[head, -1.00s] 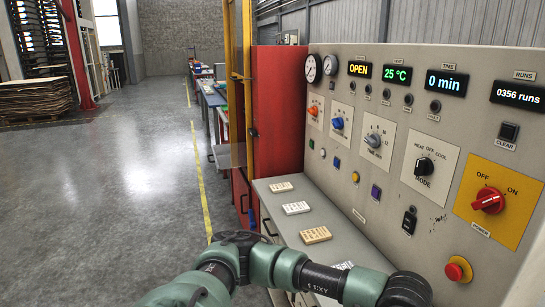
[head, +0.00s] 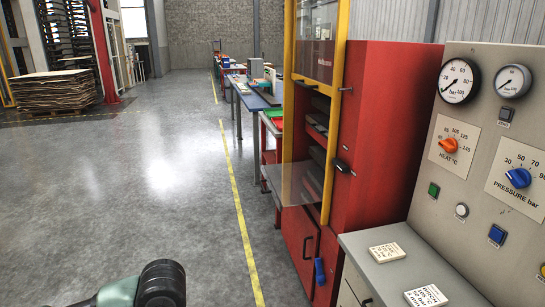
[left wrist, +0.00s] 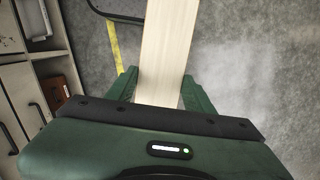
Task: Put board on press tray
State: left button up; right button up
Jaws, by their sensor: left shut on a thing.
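My left gripper (left wrist: 160,92) is shut on the pale wooden board (left wrist: 168,40) in the left wrist view. The board runs between the green fingers and out past the top edge, so its far end is hidden. In the head view only a piece of my arm shows at the bottom left; the board and gripper are out of that view. The red press (head: 375,130) stands right of centre, with dark plates (head: 318,150) stacked in its opening. A thin greyish, see-through plate (head: 290,183) juts out to the left at the opening; I cannot tell if it is the tray.
A grey control panel (head: 470,130) with gauges and knobs stands at the right. A grey ledge (head: 365,245) with labelled blocks is below it. Tables (head: 250,98) stand behind the press. The floor (head: 130,190) left of the yellow line is clear.

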aim_at(299, 182)
jog(key=i+j+u, duration=0.1)
jog(key=i, duration=0.45)
jog(key=i+j+u, duration=0.1)
jog(key=i+j, duration=0.2)
jog(key=i, duration=0.2)
jog(key=i+j+u, duration=0.1)
jog(key=i, duration=0.45)
jog(key=i+j+z, duration=0.1)
jog(key=i+z, duration=0.3)
jog(key=i+j+z, duration=0.2)
jog(key=z, duration=0.25)
jog(key=i+j+z, duration=0.5)
jog(key=j+z, duration=0.3)
jog(key=i+j+z, duration=0.15)
jog(key=j+z, duration=0.3)
jog(key=i+j+z, duration=0.1)
jog(key=j+z, duration=0.15)
jog(key=j, duration=0.25)
jog(key=j+z, duration=0.3)
jog(key=j, duration=0.15)
jog(key=i, duration=0.05)
